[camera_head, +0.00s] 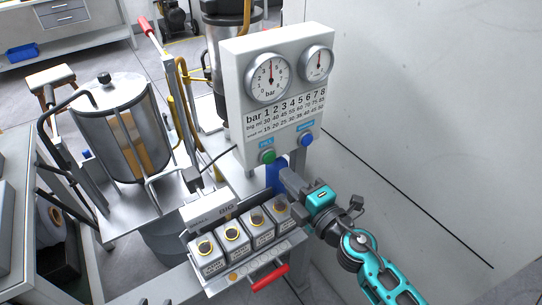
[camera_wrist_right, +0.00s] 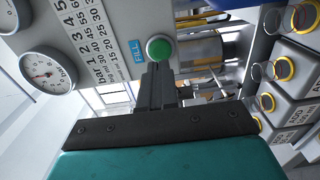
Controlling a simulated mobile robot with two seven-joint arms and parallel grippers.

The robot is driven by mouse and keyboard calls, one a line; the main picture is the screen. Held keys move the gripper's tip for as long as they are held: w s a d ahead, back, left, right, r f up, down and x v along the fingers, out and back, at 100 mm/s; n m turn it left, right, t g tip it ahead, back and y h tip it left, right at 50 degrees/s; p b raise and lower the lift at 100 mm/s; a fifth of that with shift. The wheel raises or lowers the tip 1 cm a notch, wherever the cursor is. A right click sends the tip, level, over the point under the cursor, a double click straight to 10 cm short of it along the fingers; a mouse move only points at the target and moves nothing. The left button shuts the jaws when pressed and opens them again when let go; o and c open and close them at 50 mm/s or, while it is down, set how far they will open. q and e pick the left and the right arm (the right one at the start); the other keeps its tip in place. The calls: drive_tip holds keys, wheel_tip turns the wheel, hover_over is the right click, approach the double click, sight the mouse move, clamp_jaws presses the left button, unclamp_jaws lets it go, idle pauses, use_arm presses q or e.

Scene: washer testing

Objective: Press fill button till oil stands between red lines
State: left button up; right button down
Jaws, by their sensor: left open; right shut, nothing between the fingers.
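The green fill button (camera_head: 268,156) sits low on the white gauge panel (camera_head: 235,75). It also shows in the right wrist view (camera_wrist_right: 160,50), beside a blue FILL label (camera_wrist_right: 137,51). My right gripper (camera_head: 281,172) comes from the lower right and is shut and empty. Its fingertips (camera_wrist_right: 158,68) are at the green button; I cannot tell whether they touch it. The oil vessel (camera_head: 110,130), a steel-banded cylinder, stands at the left with amber colour inside. I cannot make out red lines or the oil level. My left gripper is not in view.
A blue button (camera_head: 306,139) sits right of the green one. Two dials (camera_head: 268,78) top the panel. A rack of several labelled weights (camera_head: 236,240) with a red handle (camera_head: 267,278) stands below. A red-tipped lever (camera_head: 146,26) rises beside the vessel. A wall (camera_head: 440,90) bounds the right.

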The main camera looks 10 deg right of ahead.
drive_tip(key=shift+w+a, duration=0.25)
drive_tip(key=shift+w, duration=0.45)
drive_tip(key=shift+p+x, duration=0.3)
drive_tip(key=shift+x, duration=1.3)
drive_tip(key=shift+s, duration=0.1)
drive_tip(key=b, duration=0.1)
approach(271, 159)
drive_tip(key=shift+a, duration=0.1)
idle(0.3)
drive_tip(key=shift+b+v, duration=1.1)
drive_tip(key=shift+v, duration=1.85)
idle(1.8)
